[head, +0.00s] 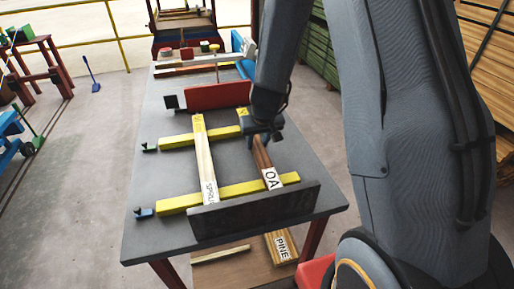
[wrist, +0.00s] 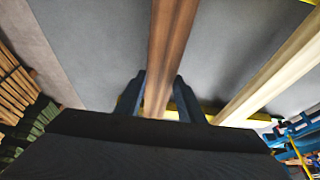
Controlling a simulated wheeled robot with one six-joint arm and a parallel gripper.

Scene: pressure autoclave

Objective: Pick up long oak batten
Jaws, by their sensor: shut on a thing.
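The long oak batten (head: 262,157) is a brown strip with a white label reading "OA" near its front end. It lies lengthwise over the grey table, above the front yellow crossbar (head: 228,193). I cannot tell whether it touches the bars. My gripper (head: 262,133) is shut on the batten toward its far part. In the wrist view, the two dark fingers of my gripper (wrist: 160,100) stand on either side of the batten (wrist: 171,45). My arm hides the far end in the head view.
A pale batten labelled spruce (head: 204,160) lies parallel to the left. A dark upright board (head: 255,209) stands at the table's front, and a red block (head: 218,95) stands behind. A batten labelled pine (head: 281,247) lies low below the table. Grey tabletop (head: 165,172) is bare at left.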

